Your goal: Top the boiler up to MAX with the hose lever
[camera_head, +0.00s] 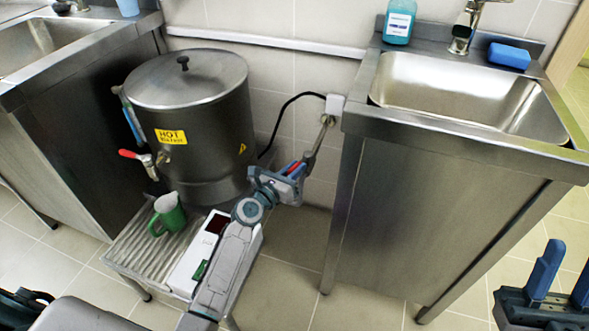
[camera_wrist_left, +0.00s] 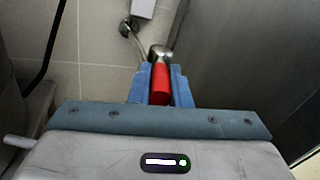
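The boiler (camera_head: 205,125) is a dark metal pot with a lid, a yellow HOT label and a red-handled tap (camera_head: 138,156). A narrow gauge with blue in it (camera_head: 131,122) runs up its left side; no MAX mark is readable. The red hose lever (camera_wrist_left: 160,84) is below a metal fitting, between the boiler and the right sink cabinet. My left gripper (camera_head: 296,169) is at this lever; in the wrist view its blue fingers (camera_wrist_left: 160,88) lie close against both sides of the red handle. My right gripper (camera_head: 565,272) is at the lower right, fingers apart and empty.
A green mug (camera_head: 168,215) stands on the ribbed drip tray (camera_head: 135,250) below the tap. A white box with a dark display (camera_head: 188,268) is beside it. A black cable (camera_head: 281,117) hangs behind. The right sink cabinet (camera_head: 425,215) stands close to my left gripper.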

